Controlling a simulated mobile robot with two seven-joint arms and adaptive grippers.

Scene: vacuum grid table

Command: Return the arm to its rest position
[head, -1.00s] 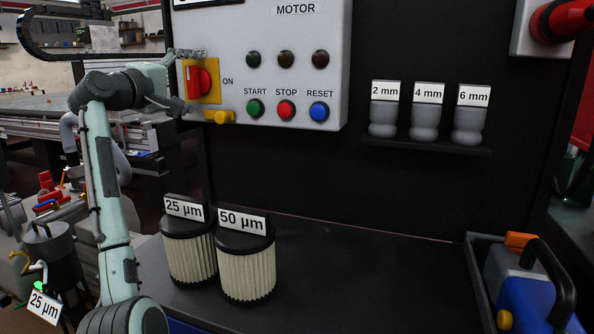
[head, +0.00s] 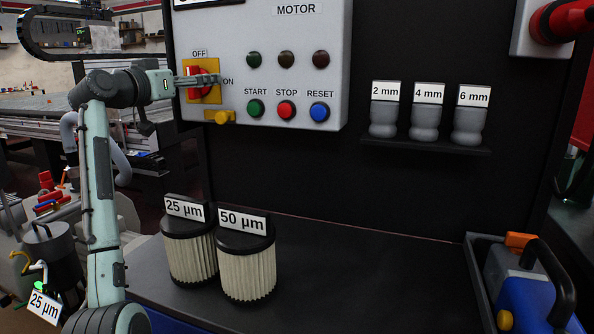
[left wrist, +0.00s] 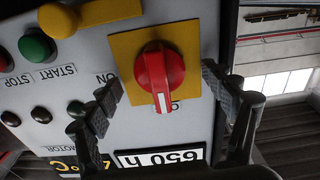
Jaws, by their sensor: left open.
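My left arm comes in from the left, and its left gripper (head: 212,80) is in front of the red rotary switch on a yellow plate, on the grey motor panel (head: 300,65). In the left wrist view the picture is upside down. There the left gripper (left wrist: 158,92) is open, with one finger on each side of the red knob (left wrist: 160,75) and visible gaps between. The knob's white mark points toward the OFF label, which is partly hidden. In the head view the fingers cover part of the knob. My right gripper is not in view.
Green, red and blue buttons (head: 286,110) and dark lamps sit right of the switch, with a yellow knob (head: 222,116) below it. Two pleated filters (head: 246,275) stand on the dark tabletop (head: 370,290). Cups (head: 424,122) sit on a shelf. A grey tray (head: 480,285) holds a blue tool.

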